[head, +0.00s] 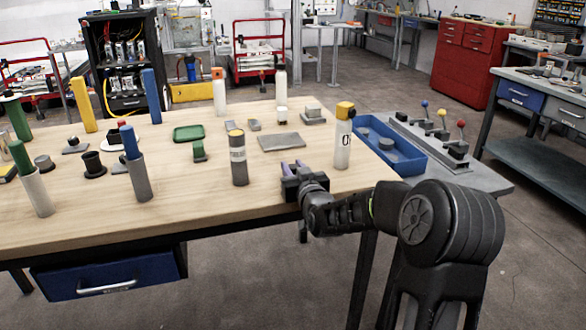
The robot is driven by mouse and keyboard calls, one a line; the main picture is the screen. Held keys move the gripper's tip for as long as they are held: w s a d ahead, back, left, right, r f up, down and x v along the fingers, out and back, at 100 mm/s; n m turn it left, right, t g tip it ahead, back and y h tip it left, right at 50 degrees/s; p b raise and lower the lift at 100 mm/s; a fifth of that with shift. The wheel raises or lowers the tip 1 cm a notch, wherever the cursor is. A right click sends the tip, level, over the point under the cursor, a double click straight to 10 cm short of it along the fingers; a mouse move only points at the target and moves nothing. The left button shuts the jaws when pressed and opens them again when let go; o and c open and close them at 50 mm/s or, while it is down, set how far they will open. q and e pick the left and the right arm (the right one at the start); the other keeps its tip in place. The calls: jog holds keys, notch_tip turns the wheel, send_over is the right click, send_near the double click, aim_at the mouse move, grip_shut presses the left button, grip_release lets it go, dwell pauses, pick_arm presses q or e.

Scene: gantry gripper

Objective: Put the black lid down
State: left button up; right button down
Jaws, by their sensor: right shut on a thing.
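My left gripper is not in view.
A grey flat plate (281,142) lies behind the gripper. A blue tray (402,165) is at the right, beside a base with coloured levers (440,138). A black flanged part (93,164) and several upright cylinders stand on the left. Bare wood lies between the grey cylinder and gripper.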

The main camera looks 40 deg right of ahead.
jog(key=c, duration=1.1)
grip_release()
jog(key=shift+r, duration=0.1)
jog(key=v, duration=1.2)
